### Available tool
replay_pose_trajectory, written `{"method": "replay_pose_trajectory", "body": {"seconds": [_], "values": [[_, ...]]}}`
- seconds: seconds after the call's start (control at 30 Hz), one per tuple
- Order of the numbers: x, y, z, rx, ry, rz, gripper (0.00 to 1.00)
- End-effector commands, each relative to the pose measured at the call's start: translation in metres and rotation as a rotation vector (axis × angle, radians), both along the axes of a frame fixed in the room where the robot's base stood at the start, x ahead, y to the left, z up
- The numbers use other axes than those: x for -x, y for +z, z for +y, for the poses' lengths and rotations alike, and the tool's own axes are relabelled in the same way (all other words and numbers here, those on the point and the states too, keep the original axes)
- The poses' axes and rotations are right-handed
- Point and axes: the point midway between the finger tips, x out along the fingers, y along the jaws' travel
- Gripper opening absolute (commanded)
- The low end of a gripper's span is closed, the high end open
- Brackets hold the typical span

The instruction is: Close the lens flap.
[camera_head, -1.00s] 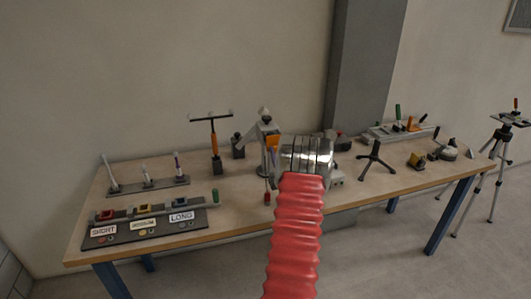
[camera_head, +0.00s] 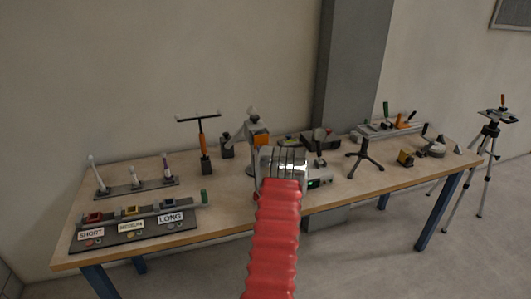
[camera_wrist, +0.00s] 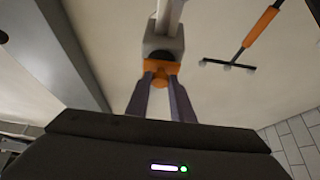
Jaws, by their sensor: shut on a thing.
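An orange part, seemingly the lens flap (camera_wrist: 160,68), sits at the end of a grey and white device (camera_wrist: 164,42) in the wrist view. My gripper (camera_wrist: 163,84) is shut on this orange part, one finger on each side of it. In the head view the orange flap (camera_head: 262,139) shows at the grey stand-like device (camera_head: 252,122) near the middle of the table. My own arm hides my fingers and the lower part of the device there, so I cannot tell the flap's exact angle.
The wooden table (camera_head: 335,192) holds a T-shaped orange-handled tool (camera_head: 203,142) to the left of the device. A tray marked SHORT, MEDIUM and LONG (camera_head: 125,240) is at front left. A small black tripod (camera_head: 364,155) stands to the right, a tall tripod (camera_head: 488,150) beyond the table.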

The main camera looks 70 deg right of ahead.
Motion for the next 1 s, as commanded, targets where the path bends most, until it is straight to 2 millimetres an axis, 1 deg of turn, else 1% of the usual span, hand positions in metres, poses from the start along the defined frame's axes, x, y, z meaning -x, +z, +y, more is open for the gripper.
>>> {"method": "replay_pose_trajectory", "body": {"seconds": [0.03,0.07,0.3,0.57,0.67,0.87,1.0], "values": [[0.001,0.002,-0.001,0.003,-0.001,-0.002,0.0],[0.001,0.001,0.0,0.003,-0.001,-0.002,0.22],[0.001,0.001,0.0,0.001,0.0,0.0,0.39],[0.001,0.001,0.0,0.001,0.0,0.001,0.39],[0.001,0.004,0.0,0.001,0.0,0.0,0.39],[0.0,0.022,0.0,0.002,0.0,0.001,0.39],[0.001,0.042,0.0,0.004,-0.001,0.0,0.39]]}}
